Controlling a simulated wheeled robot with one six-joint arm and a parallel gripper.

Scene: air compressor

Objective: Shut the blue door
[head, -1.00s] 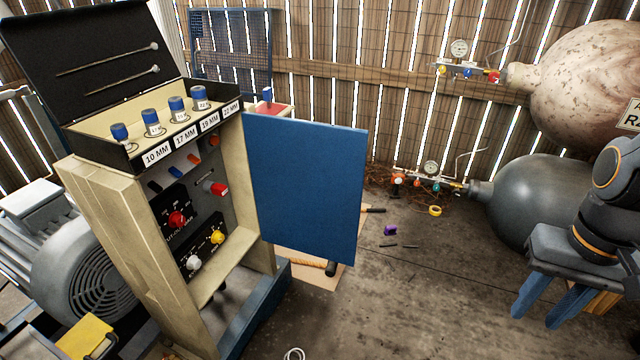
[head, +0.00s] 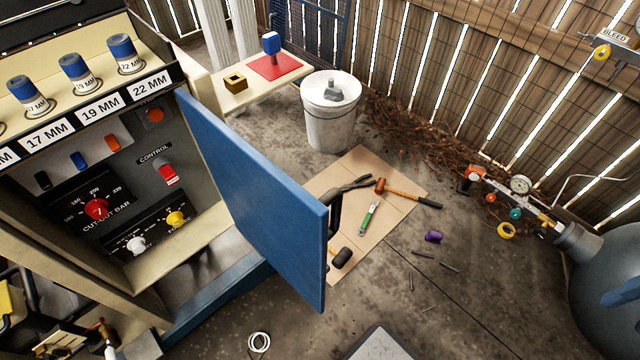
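The blue door (head: 255,200) stands open on the cream control cabinet (head: 190,250). It is hinged at the cabinet's right side and swings out toward the viewer and right. A black handle (head: 335,212) shows just behind its free edge, mostly hidden by the panel. My gripper is not in view.
Behind the door a cardboard sheet (head: 400,187) holds a hammer, a green-handled tool and a black mallet. A white bucket (head: 329,125) stands behind it. Gauge piping (head: 520,200) and a grey tank (head: 610,290) are at right. The floor before the door is mostly clear.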

